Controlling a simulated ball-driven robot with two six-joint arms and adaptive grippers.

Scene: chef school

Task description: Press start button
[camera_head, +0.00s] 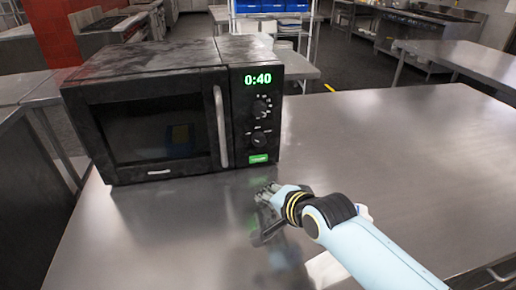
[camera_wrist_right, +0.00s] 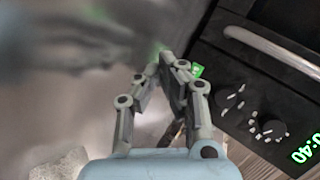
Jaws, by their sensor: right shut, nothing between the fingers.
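The black microwave (camera_head: 150,120) stands on the steel table with its door closed and 0:40 on its green display (camera_head: 258,79). The green start button (camera_head: 258,159) is at the bottom of its control panel, below two dials. My right gripper (camera_head: 262,192) is shut and empty, in front of and a little below the button, apart from it in the head view. In the right wrist view the fingertips (camera_wrist_right: 167,58) are together, and the green button (camera_wrist_right: 197,71) shows just beside them, partly hidden by a finger. My left gripper is not in view.
The steel table (camera_head: 400,150) is clear to the right of the microwave. The vertical door handle (camera_head: 221,127) sticks out left of the control panel. A white item (camera_head: 328,268) lies near the front edge, partly hidden by my right arm.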

